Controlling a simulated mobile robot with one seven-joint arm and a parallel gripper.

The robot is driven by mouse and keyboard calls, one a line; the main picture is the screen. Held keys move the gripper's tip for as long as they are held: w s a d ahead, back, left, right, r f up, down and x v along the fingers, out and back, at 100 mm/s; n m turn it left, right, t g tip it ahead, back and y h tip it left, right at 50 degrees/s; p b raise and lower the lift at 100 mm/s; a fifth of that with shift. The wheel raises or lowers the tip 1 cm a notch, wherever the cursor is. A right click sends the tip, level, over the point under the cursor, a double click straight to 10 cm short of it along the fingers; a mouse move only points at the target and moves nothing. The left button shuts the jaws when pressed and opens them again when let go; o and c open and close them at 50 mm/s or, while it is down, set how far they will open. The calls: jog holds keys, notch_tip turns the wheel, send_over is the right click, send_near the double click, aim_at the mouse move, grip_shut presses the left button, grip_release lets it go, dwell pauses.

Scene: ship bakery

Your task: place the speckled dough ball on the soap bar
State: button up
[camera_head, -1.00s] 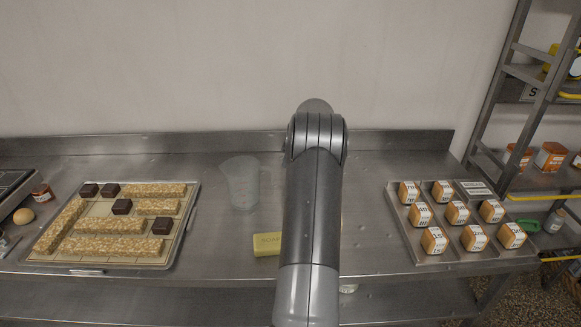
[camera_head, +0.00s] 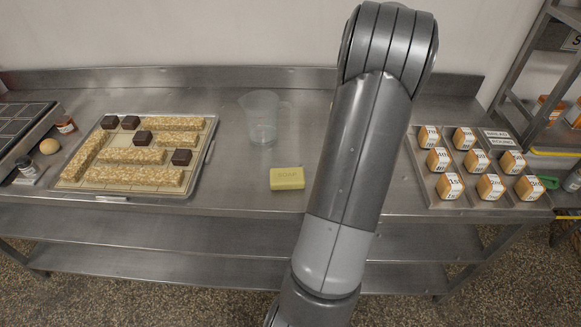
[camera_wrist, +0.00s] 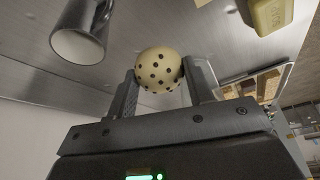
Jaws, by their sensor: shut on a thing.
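The speckled dough ball (camera_wrist: 158,68) is pale with dark spots. In the wrist view my gripper (camera_wrist: 160,80) is shut on it, one finger on each side. The soap bar (camera_head: 287,179) is a yellow block marked SOAP, lying flat near the front edge of the steel counter in the head view. It also shows at the top right of the wrist view (camera_wrist: 268,14), apart from the ball. In the head view my arm stands in front, just right of the soap, and my gripper is out of view.
A clear jug (camera_head: 261,118) stands behind the soap. A tray (camera_head: 207,160) of oat bars and dark cubes is on the left, with a plain dough ball (camera_head: 49,146) beyond it. A tray (camera_head: 420,178) of numbered cubes is on the right.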

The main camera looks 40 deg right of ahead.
jog(key=s+a+r+n+g+y, duration=0.1)
jog(key=s+a+n, duration=0.45)
jog(key=a, duration=0.35)
jog(key=s+a+n+g+y, duration=0.1)
jog(key=s+a+n, duration=0.3)
jog(key=s+a, duration=0.4)
send_over(284, 175)
jog(key=d, duration=0.1)
jog(key=shift+m, duration=0.25)
jog(key=f, duration=0.6)
jog(key=shift+s+d+f, duration=0.2)
jog(key=shift+s+f, duration=0.15)
jog(key=shift+s, duration=0.05)
jog(key=shift+f, duration=1.95)
jog(key=shift+f, duration=0.1)
jog(key=o, duration=1)
